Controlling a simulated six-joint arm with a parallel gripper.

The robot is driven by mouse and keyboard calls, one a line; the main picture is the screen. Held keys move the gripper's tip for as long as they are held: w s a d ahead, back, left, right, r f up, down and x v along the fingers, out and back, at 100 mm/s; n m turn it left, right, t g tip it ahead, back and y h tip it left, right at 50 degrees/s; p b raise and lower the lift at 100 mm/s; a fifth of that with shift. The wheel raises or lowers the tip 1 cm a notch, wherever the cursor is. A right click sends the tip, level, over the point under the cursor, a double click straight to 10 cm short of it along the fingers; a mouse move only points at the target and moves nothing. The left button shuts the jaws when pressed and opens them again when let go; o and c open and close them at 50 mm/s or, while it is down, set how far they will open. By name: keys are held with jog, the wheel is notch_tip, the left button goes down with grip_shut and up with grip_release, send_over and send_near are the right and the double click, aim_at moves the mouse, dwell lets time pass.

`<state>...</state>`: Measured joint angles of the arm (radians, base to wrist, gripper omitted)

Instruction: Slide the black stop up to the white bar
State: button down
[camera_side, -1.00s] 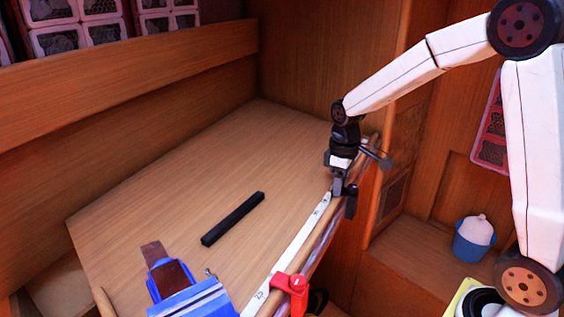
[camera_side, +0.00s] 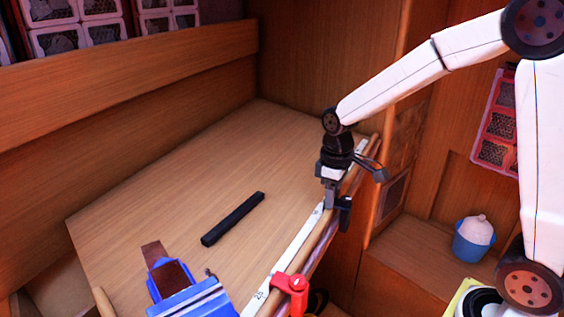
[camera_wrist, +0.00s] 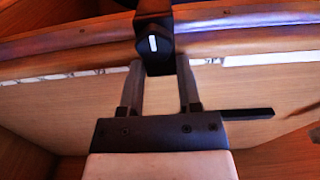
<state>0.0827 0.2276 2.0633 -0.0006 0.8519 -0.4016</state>
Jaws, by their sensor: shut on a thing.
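The black stop (camera_side: 344,214) sits on the wooden rail along the table's right edge. My gripper (camera_side: 332,207) is shut on it from above. In the wrist view the stop (camera_wrist: 154,46), with a short white mark on its face, is between the tips of my two fingers (camera_wrist: 157,72). A long white strip with dark markings (camera_side: 296,248) runs along the table edge beside the rail; it also shows in the wrist view (camera_wrist: 268,58). I cannot make out any other white bar. The fingers partly hide the stop in the side view.
A red clamp-like piece (camera_side: 291,285) sits lower on the same rail. A black bar (camera_side: 233,218) lies on the tabletop, apart from the rail. A blue vise (camera_side: 185,292) stands at the near edge. The far tabletop is clear.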

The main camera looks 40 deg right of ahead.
aim_at(322, 220)
jog(key=a, duration=0.2)
jog(key=s+a, duration=0.1)
jog(key=a, duration=0.2)
jog(key=shift+s+a, duration=0.35)
jog(key=shift+s, duration=0.05)
jog(key=shift+c, duration=1.4)
grip_release()
jog(key=shift+r, duration=0.15)
notch_tip(322, 220, up, 8)
jog(key=shift+f, duration=0.2)
jog(key=shift+f, duration=0.1)
jog(key=shift+f, duration=3.85)
